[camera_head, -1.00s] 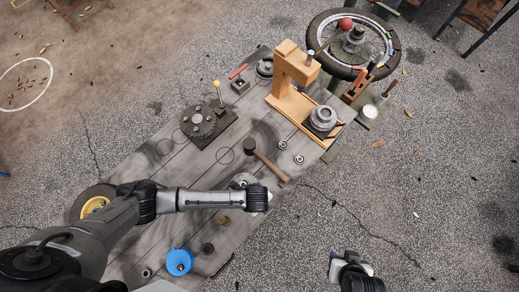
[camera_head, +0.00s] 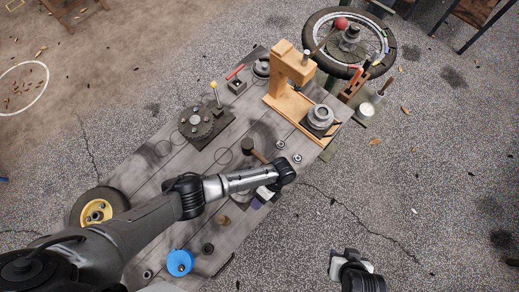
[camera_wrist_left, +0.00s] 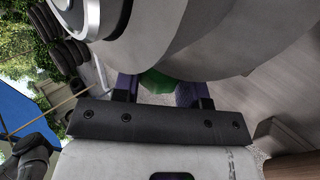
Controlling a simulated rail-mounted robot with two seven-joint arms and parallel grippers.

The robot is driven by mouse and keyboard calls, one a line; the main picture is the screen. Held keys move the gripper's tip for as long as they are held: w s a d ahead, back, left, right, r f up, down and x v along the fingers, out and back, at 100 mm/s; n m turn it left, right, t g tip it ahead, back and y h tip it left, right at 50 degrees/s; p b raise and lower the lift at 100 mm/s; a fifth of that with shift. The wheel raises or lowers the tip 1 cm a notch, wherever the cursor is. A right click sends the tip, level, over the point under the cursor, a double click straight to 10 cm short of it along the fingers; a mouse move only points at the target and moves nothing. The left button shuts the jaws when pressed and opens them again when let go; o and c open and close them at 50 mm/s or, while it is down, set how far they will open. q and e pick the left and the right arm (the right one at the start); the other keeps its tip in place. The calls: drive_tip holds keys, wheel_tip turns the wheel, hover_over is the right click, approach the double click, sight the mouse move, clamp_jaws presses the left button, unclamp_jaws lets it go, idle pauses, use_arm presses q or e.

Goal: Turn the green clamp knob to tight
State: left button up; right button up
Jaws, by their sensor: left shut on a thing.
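The green clamp knob (camera_wrist_left: 158,82) shows as a small green patch in the left wrist view, between the two purple fingers of my left gripper (camera_wrist_left: 158,93). The fingers are shut on it. A large grey round metal part (camera_wrist_left: 215,40) fills the top of that view and hides most of the knob. In the head view my left gripper (camera_head: 260,199) is low over the right edge of the bench, and the knob is hidden there by my gripper and wrist. My right gripper (camera_head: 350,265) hangs off the bench at the lower right; its fingers are not clear.
On the wooden bench (camera_head: 165,165), a mallet (camera_head: 250,147) lies just beyond my left wrist. A round plate with studs (camera_head: 196,122), a wooden press (camera_head: 292,75), a blue cup (camera_head: 180,262) and small metal parts stand around. A yellow-hubbed wheel (camera_head: 96,211) is at the left edge.

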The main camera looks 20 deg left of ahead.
use_arm(q)
drive_tip(key=shift+f+g+y+b, duration=0.25)
drive_tip(key=shift+g+y+b, duration=0.25)
drive_tip(key=shift+g, duration=1.1)
drive_tip(key=shift+f+g+y+b, duration=0.25)
drive_tip(key=shift+g+y+b, duration=0.05)
drive_tip(key=shift+g, duration=0.1)
drive_tip(key=shift+o, duration=0.3)
drive_tip(key=shift+g+b, duration=0.3)
use_arm(e)
drive_tip(key=f, duration=0.3)
drive_tip(key=shift+a, duration=0.25)
use_arm(q)
drive_tip(key=shift+a, duration=0.1)
drive_tip(key=shift+c, duration=0.3)
use_arm(e)
drive_tip(key=shift+d+f, duration=0.25)
use_arm(q)
drive_tip(key=shift+r, duration=0.15)
use_arm(e)
drive_tip(key=shift+a, duration=0.15)
idle(0.4)
use_arm(q)
drive_tip(key=shift+r, duration=0.1)
idle(0.7)
